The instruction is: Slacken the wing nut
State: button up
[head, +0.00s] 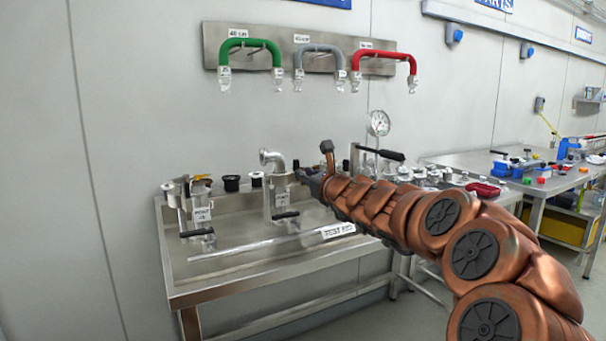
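In the head view, my gripper (309,178) is at the end of my copper-coloured arm, at the right side of a metal pipe fitting with an elbow on top (271,159). The fingers are small, dark and partly in line with the fitting. I cannot tell whether they touch it, or whether they are open or shut. I cannot make out a wing nut; it may be hidden by the gripper or too small to see. A second metal fitting (202,198) with a label stands at the left end of the bench.
The fittings stand on a steel bench (230,290) with a raised back edge. Black caps (232,183) sit between them. Green (250,43), grey (320,48) and red (385,53) hoses hang above. A pressure gauge (378,123) and a cluttered table (545,183) are to the right.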

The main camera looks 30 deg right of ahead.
jog(key=shift+w+d, duration=0.15)
jog(key=shift+w, duration=0.85)
jog(key=shift+c, duration=0.4)
grip_shut()
